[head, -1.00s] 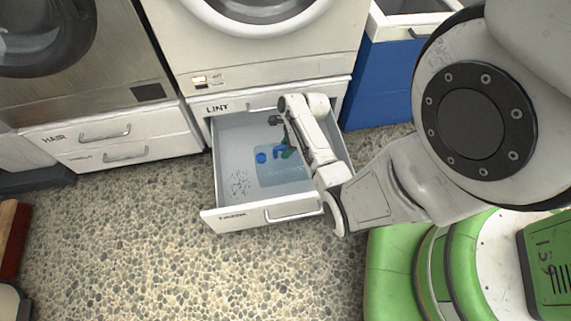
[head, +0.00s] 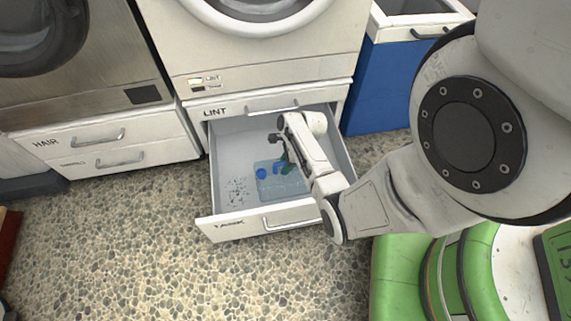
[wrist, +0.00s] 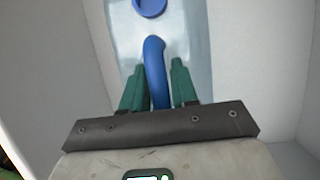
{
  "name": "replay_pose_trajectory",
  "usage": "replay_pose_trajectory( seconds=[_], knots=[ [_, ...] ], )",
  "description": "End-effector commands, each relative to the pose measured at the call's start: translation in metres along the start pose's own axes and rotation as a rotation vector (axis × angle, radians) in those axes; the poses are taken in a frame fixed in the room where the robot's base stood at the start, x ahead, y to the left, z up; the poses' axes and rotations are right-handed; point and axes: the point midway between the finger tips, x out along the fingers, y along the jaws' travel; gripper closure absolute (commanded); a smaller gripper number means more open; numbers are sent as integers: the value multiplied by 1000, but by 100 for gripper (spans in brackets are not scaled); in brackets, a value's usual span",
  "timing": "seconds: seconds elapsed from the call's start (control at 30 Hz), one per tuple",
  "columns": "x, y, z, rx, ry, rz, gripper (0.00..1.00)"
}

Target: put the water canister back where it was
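The water canister (head: 268,190) is a pale translucent blue box with a round blue cap (head: 261,173) and a curved blue handle. It is inside the open lower drawer (head: 228,140), towards its front. I cannot tell whether it rests on the drawer floor. In the wrist view, the canister's blue handle (wrist: 156,70) passes between the green fingers of my gripper (wrist: 160,85). The fingers are closed in on the handle from both sides. In the head view my gripper (head: 284,165) reaches down into the drawer, and the arm hides the canister's right part.
The drawer sits under a washer, below a front marked LINT (head: 215,112). Dark specks (head: 237,190) lie on its floor at the left. A shut HAIR drawer (head: 95,138) is to the left, and a blue bin (head: 385,85) to the right. The pebbled floor (head: 120,250) in front is clear.

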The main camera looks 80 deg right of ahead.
Motion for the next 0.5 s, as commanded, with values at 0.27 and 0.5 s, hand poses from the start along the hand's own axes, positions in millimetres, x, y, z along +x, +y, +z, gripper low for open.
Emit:
replay_pose_trajectory(
  seconds=[0.27, 0.5],
  knots=[
    [0, 0, 0, 0, 0, 0, 51],
    [-4, 0, 2, 0, 0, -1, 51]
  ],
)
